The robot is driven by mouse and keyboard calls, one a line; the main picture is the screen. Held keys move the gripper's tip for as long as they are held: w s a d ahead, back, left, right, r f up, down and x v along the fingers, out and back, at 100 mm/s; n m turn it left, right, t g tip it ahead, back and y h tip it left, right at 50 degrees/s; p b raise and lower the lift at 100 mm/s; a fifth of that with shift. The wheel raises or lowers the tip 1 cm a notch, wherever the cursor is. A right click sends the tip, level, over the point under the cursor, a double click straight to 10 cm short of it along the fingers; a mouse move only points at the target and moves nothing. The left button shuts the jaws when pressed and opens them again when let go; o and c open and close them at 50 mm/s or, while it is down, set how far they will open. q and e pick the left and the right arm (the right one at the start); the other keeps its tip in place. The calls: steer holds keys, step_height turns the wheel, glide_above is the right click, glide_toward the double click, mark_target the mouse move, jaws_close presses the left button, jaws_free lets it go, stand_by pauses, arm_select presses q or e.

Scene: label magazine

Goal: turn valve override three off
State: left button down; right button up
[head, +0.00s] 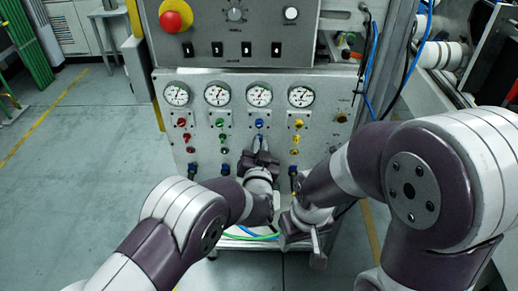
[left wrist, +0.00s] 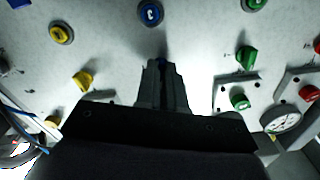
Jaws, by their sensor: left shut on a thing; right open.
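The valve panel (head: 240,106) carries columns of red, green, blue and yellow controls below its gauges. The third column is blue, with a small blue knob (head: 259,122) showing above my left gripper (head: 261,143). In the left wrist view my left gripper (left wrist: 163,66) is shut on the blue valve handle (left wrist: 163,62), which is mostly hidden between the fingers. A blue disc marked 3 (left wrist: 150,12) lies just beyond the fingertips. The handle's angle cannot be told. My right gripper (head: 317,244) is open, low in front of the panel, away from the controls.
A green handle (left wrist: 246,57) and a yellow handle (left wrist: 82,80) flank the blue one. Gauges (head: 259,95) sit above, and a red emergency button (head: 172,19) is at upper left. Blue cables (head: 372,65) hang at right.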

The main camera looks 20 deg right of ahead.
arm_select(q)
steer(key=shift+f+n+b, duration=0.15)
steer(key=shift+n+b, duration=0.7)
steer(key=shift+n, duration=1.05)
steer(key=c, duration=1.2)
jaws_free()
steer(key=shift+c, duration=0.2)
steer(key=p+v, duration=0.1)
steer(key=v, duration=1.1)
steer(key=shift+s, duration=0.4)
steer(key=shift+a, duration=0.1)
